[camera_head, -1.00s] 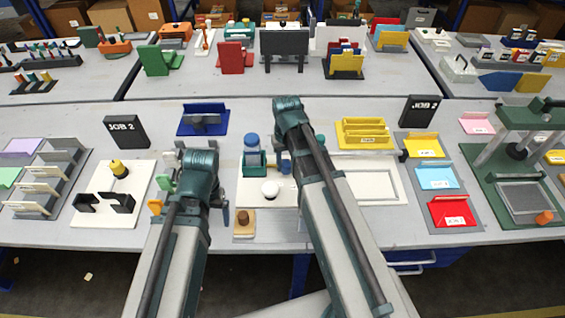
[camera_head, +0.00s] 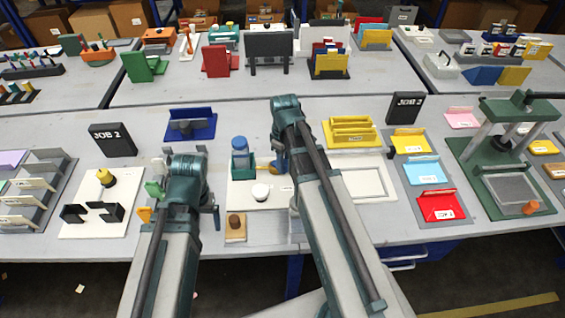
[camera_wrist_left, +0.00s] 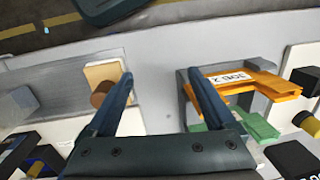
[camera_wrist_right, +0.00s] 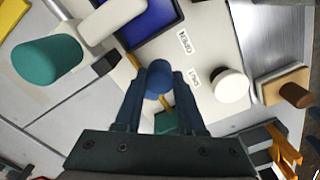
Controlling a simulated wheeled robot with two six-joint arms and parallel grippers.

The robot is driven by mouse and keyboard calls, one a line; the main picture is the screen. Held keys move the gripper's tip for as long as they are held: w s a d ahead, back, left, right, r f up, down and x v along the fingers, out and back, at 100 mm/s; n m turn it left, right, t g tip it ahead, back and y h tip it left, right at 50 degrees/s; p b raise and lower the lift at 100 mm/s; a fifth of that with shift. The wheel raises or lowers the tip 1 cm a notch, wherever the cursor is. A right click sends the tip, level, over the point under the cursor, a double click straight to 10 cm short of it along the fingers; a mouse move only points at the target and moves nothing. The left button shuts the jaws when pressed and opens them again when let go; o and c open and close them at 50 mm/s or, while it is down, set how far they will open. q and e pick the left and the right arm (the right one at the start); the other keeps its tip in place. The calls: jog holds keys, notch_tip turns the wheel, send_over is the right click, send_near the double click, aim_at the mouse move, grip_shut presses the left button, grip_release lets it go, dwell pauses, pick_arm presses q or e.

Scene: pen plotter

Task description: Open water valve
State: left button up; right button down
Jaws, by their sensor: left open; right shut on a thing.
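A blue round knob (camera_wrist_right: 157,78), likely the water valve handle, shows in the right wrist view between the fingers of my right gripper (camera_wrist_right: 158,72), which is shut on it. A yellow bar runs close to the knob. In the head view, my right arm partly covers this spot. A blue bottle (camera_head: 240,150) stands upright in a green holder (camera_head: 243,167) to the left of it. My left gripper (camera_wrist_left: 160,80) is open and empty over bare table. An orange piece marked JOB 2 (camera_wrist_left: 240,80) is by its right finger.
A white base plate (camera_head: 277,198) carries the holder and a white knob (camera_head: 260,192). A wooden block with a brown peg (camera_head: 235,222) is in front. Yellow (camera_head: 350,132) and blue (camera_head: 191,122) holders stand behind. A green press (camera_head: 505,160) stands at right.

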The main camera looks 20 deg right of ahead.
aim_at(285, 161)
jog(key=shift+d+n, duration=0.1)
jog(key=shift+n, duration=0.2)
dwell(0.4)
jog(key=c, duration=0.8)
grip_release()
jog(key=shift+o, duration=0.2)
pick_arm(q)
notch_tip(285, 161, up, 14)
jog(key=p, duration=1.3)
jog(key=shift+p, duration=0.4)
pick_arm(e)
notch_tip(285, 161, up, 14)
pick_arm(q)
jog(key=shift+f, duration=0.1)
pick_arm(e)
jog(key=shift+f, duration=0.15)
